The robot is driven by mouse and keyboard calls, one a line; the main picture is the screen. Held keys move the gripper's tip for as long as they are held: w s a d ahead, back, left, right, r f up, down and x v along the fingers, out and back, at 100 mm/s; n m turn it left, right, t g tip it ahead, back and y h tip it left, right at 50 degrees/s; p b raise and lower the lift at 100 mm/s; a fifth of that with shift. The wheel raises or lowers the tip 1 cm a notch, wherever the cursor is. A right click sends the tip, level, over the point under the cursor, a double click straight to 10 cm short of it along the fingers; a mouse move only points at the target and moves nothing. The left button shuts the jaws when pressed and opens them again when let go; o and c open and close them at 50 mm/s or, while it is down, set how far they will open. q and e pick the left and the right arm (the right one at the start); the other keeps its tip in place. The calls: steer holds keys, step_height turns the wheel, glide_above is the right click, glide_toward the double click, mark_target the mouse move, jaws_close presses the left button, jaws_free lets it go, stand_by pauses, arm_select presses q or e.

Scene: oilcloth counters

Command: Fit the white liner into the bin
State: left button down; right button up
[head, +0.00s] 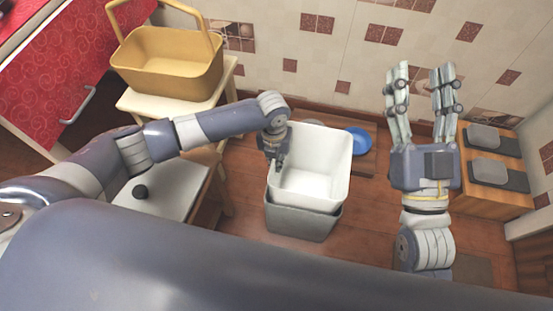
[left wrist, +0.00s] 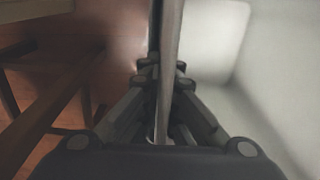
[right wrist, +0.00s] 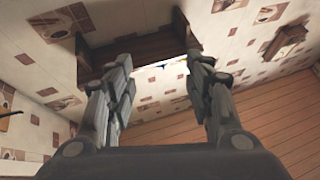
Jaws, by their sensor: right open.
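The white liner (head: 312,184) is an open rectangular tub in the middle of the head view. Its lower part sits inside the mouth of the grey bin (head: 300,222) on the floor, and most of it stands above the bin's rim. My left gripper (head: 276,160) is shut on the liner's left wall at the rim; in the left wrist view the wall (left wrist: 171,60) runs between its fingers. The liner's underside is hidden. My right gripper (head: 421,85) is open, raised and empty to the right; its spread fingers also show in the right wrist view (right wrist: 160,80).
A yellow basket (head: 170,65) stands on a cream table (head: 155,103) at the left. A blue dish (head: 358,139) lies behind the liner. A wooden cabinet with grey pads (head: 495,192) stands at the right. Floor is clear right of the bin.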

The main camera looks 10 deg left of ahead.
arm_select(q)
steer(key=shift+s+f, duration=0.1)
steer(key=shift+f, duration=0.35)
steer(key=shift+s+a+f+b, duration=0.1)
steer(key=shift+s+f+b, duration=0.1)
steer(key=shift+f+b, duration=0.25)
arm_select(e)
steer(key=shift+s+d+r+t+y, duration=0.15)
steer(key=shift+s+r+t+y, duration=0.35)
steer(key=shift+s+r+t, duration=0.85)
steer(key=shift+s+r+g, duration=0.2)
steer(key=shift+r+g, duration=0.05)
arm_select(q)
steer(key=c, duration=2.3)
jaws_free()
steer(key=o, duration=0.6)
steer(key=shift+w+f, duration=0.15)
steer(key=shift+f, duration=0.1)
steer(key=shift+w, duration=0.1)
steer(key=shift+r, duration=0.3)
arm_select(e)
steer(key=shift+w+f, duration=0.1)
steer(key=shift+w, duration=0.35)
